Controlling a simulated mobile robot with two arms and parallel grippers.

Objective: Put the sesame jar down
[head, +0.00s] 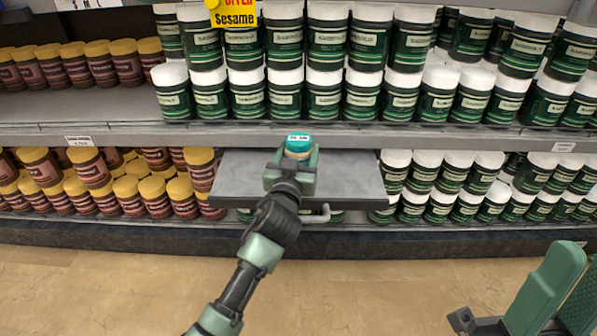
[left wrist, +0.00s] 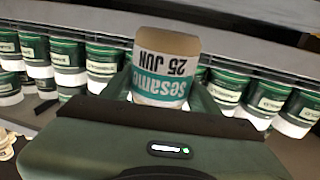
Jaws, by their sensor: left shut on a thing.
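The sesame jar (head: 298,144) is small, with a teal band, a white label and a tan end. My left gripper (head: 291,165) is shut on it, with a finger on each side. In the head view they are over the grey board (head: 235,178) that sticks out from the lower shelf. I cannot tell whether the jar touches the board. In the left wrist view the jar (left wrist: 166,66) sits between the fingers, its "sesame 25 JUN" print upside down. Green parts of my right arm show at the bottom right of the head view; its fingertips are not clear.
Several green jars with white lids (head: 325,95) stand on the upper shelf above the board. More stand on the lower shelf to its right (head: 440,190). Brown jars with yellow lids (head: 155,195) are to its left. The upper shelf's edge (head: 430,138) runs just above. The board's right part is bare.

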